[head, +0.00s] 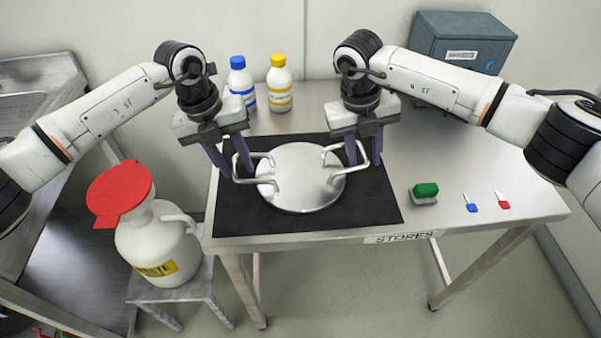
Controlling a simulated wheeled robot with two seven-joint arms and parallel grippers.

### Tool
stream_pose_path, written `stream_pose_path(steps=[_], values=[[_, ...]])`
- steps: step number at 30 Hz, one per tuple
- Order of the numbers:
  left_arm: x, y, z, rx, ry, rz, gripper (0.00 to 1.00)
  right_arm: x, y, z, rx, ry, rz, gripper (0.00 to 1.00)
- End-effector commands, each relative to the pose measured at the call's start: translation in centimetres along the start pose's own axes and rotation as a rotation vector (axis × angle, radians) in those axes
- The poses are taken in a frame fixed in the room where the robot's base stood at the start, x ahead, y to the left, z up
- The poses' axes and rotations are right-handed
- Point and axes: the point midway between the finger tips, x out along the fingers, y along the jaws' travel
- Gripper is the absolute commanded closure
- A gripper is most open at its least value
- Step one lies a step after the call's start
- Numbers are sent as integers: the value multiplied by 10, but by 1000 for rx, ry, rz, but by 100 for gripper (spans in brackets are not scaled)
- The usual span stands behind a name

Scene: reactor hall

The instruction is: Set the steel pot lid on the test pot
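The steel pot lid (300,178) is a round, shiny disc with a bent wire handle at its left and another at its right. It lies over the black mat (240,215) on the table. No separate test pot shows; I cannot tell whether one is under the disc. My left gripper (237,169) is open, pointing down at the left handle, with its fingers on either side of the handle's outer bar. My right gripper (364,161) points down at the right handle; its fingers look apart, with the handle's outer bar between or just before them.
Blue-capped (241,82) and yellow-capped (279,84) bottles stand behind the mat. A grey-blue box (462,50) is at the back right. A white jug (158,245) stands left, off the table.

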Motion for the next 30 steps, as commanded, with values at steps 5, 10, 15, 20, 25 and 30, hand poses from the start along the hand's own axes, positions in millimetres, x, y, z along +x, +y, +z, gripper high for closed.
stream_pose_path(steps=[5, 10, 15, 20, 25, 30], values=[[0, 0, 0, 0, 0, 0, 86, 0, 0, 0, 0, 0, 0, 86], [0, 0, 0, 0, 0, 0, 100, 0, 0, 0, 0, 0, 0, 100], [0, 0, 0, 0, 0, -1, 100, -1, 0, 0, 0, 0, 0, 100], [-1, 0, 0, 0, 0, -1, 100, -1, 0, 0, 0, 0, 0, 100], [-1, 0, 0, 0, 0, -1, 100, -1, 0, 0, 1, 0, 0, 100], [-1, 0, 0, 0, 0, -1, 100, -1, 0, 0, 1, -1, 0, 100]])
